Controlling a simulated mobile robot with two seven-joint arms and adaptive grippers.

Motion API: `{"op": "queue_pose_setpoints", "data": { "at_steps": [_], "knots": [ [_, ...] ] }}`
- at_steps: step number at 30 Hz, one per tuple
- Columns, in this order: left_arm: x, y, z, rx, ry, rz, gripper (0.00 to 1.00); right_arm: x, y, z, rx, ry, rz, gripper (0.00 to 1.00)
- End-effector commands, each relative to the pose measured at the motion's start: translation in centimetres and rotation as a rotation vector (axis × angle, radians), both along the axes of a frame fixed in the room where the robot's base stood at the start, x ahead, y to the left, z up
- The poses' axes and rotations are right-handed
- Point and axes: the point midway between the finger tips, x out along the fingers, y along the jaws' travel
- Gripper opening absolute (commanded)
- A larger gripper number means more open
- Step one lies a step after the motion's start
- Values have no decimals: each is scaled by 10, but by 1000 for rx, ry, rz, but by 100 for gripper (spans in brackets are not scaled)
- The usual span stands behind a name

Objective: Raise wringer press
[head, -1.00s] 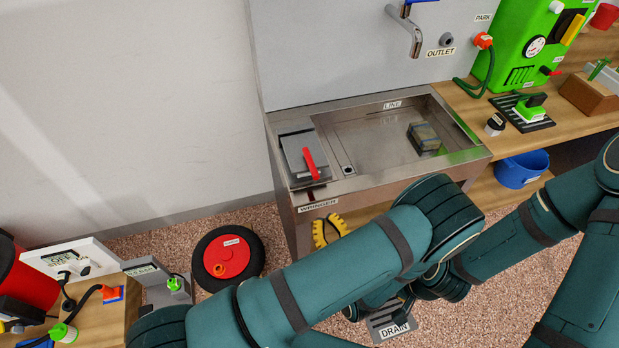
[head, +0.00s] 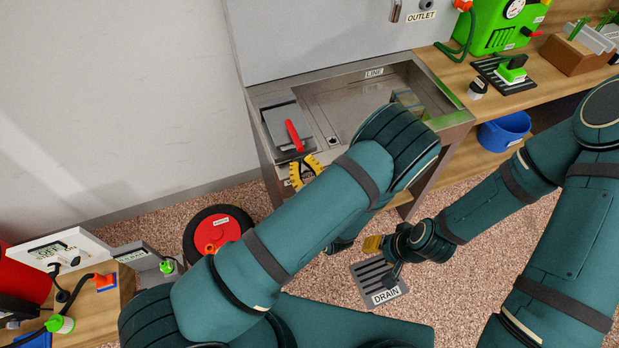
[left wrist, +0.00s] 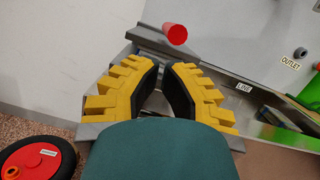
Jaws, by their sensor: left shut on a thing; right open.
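The wringer press (head: 280,117) is a grey plate at the left end of the steel sink, with a red handle (head: 293,135) on it. In the left wrist view the round red handle end (left wrist: 174,34) shows beyond the fingertips. My left gripper (head: 309,160) has yellow fingers and is at the wringer's front edge, just below the handle. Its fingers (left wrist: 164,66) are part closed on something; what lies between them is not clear. My right gripper (head: 374,244) is open, low over the floor near the drain and away from the wringer; it is partly hidden.
The steel sink (head: 435,112) extends right of the wringer. A wooden bench (head: 464,71) adjoins it, with a blue bucket (head: 503,131) below. A black wheel with a red hub (head: 217,232) is on the floor at left. The drain grate (head: 377,281) is in front.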

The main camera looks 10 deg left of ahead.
Motion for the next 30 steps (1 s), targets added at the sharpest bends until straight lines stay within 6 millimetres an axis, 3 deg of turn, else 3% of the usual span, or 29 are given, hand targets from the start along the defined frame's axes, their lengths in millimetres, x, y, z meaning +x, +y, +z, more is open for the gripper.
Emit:
{"op": "queue_pose_setpoints", "data": {
  "at_steps": [7,20,30],
  "knots": [
    [15,11,4,-1,1,0,0,0,0,-2,0,-1,0,47],
    [16,11,5,-2,3,-1,0,0,0,0,0,-1,0,47],
    [16,1,16,-28,43,-1,0,-2,0,12,1,5,1,47]
  ]
}}
